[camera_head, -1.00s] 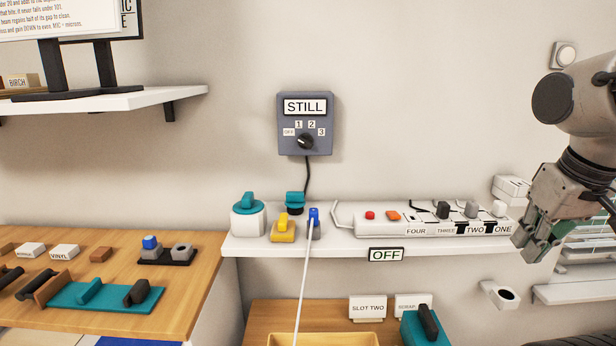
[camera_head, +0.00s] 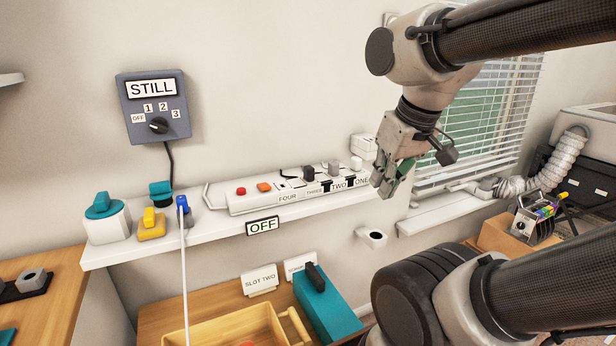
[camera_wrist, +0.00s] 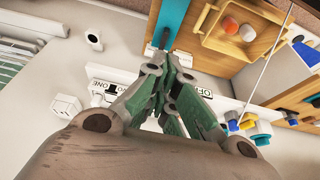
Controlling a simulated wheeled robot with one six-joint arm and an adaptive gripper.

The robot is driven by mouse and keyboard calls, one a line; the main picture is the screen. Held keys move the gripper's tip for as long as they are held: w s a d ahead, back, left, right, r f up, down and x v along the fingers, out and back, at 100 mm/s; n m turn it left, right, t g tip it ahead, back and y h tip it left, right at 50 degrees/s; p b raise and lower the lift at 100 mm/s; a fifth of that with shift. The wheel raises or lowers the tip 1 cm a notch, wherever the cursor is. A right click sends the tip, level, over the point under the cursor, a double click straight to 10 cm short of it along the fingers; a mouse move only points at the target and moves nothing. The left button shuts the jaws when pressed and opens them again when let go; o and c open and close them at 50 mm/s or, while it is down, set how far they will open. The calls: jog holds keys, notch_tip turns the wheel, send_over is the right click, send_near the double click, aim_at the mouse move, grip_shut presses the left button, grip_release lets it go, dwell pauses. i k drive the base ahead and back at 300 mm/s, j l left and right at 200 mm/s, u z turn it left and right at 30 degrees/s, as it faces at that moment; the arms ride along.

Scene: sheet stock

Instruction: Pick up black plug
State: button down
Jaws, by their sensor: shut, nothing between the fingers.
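The black plug (camera_head: 311,173) stands upright in the long white power strip (camera_head: 235,202), near the labels THREE and TWO. A grey plug (camera_head: 333,168) and a white plug (camera_head: 356,163) stand to its right in the same strip. My gripper (camera_head: 384,188) is shut and empty, in the picture just right of the strip's ONE end and apart from the black plug. In the wrist view my gripper (camera_wrist: 172,72) covers much of the strip, and I cannot make out the black plug there.
The strip lies on a narrow white shelf (camera_head: 220,222) with an OFF sign. A teal-topped white pot (camera_head: 106,222), a yellow plug-like piece (camera_head: 151,225) and a blue-ended cord (camera_head: 182,204) are at its left. Below are a wooden tray (camera_head: 225,330) and a teal box (camera_head: 327,308).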

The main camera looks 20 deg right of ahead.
aim_at(309, 171)
jog(key=k+l+u, duration=0.2)
jog(key=l, duration=0.2)
jog(key=l+u, duration=0.2)
jog(key=l, duration=0.15)
jog(key=k+l+u, duration=0.15)
jog(key=i+l+u, duration=0.1)
jog(key=l+u, duration=0.2)
jog(key=l, duration=0.35)
jog(key=l+u, duration=0.25)
jog(key=l, duration=0.35)
